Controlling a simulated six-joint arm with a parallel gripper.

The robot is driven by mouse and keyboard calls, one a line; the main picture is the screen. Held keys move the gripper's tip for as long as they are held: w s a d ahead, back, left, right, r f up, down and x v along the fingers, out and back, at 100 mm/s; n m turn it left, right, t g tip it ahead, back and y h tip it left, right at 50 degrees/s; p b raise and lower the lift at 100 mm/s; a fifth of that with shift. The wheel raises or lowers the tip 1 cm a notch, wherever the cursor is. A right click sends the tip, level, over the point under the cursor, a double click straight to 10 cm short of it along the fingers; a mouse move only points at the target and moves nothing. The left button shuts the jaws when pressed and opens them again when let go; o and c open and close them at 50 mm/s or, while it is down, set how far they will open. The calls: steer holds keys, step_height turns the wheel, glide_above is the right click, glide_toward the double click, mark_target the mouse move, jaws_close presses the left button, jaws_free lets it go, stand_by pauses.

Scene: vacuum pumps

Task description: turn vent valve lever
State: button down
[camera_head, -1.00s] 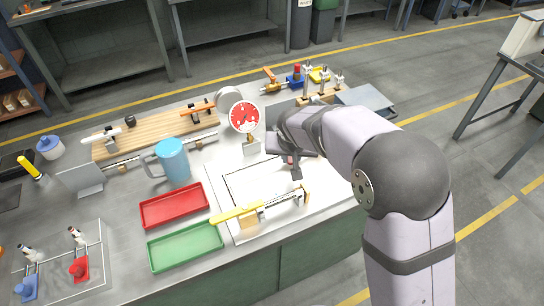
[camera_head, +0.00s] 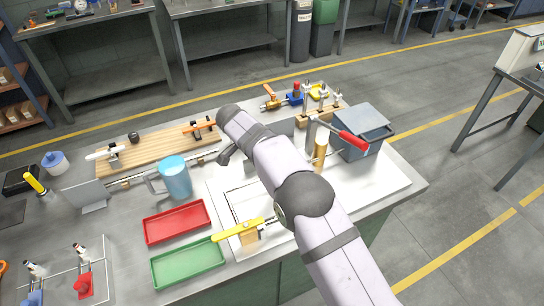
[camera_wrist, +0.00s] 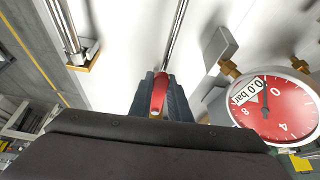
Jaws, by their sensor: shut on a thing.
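My gripper (camera_wrist: 161,84) is shut on a red lever handle (camera_wrist: 158,98) in the wrist view. The handle stands between the two dark fingers. A thin metal rod (camera_wrist: 176,35) runs away beyond it over a pale surface; I cannot tell whether it joins the handle. A red-faced gauge (camera_wrist: 272,106) on brass fittings is right of the gripper, apart from it. In the head view, my forearm hides the held handle and the gauge; only a dark part of my gripper shows. No label shows which lever is the vent valve.
A yellow-handled lever (camera_head: 238,230) lies near the arm's left side. A blue mug (camera_head: 176,180), red tray (camera_head: 176,222) and green tray (camera_head: 188,263) stand left. An orange-handled lever (camera_head: 198,126) lies behind.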

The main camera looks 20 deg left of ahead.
steer(key=shift+w+a+r+m+p, duration=0.1)
steer(key=shift+r+m+p, duration=0.1)
steer(key=shift+m+p, duration=0.25)
steer(key=c, duration=1.6)
jaws_free()
steer(key=shift+f+b, duration=0.25)
steer(key=shift+b, duration=0.15)
steer(key=shift+r, duration=0.2)
steer(key=shift+p+v, duration=0.55)
steer(key=shift+v, duration=0.35)
steer(key=shift+a, duration=0.1)
steer(key=p+v, duration=0.4)
steer(key=v, duration=0.2)
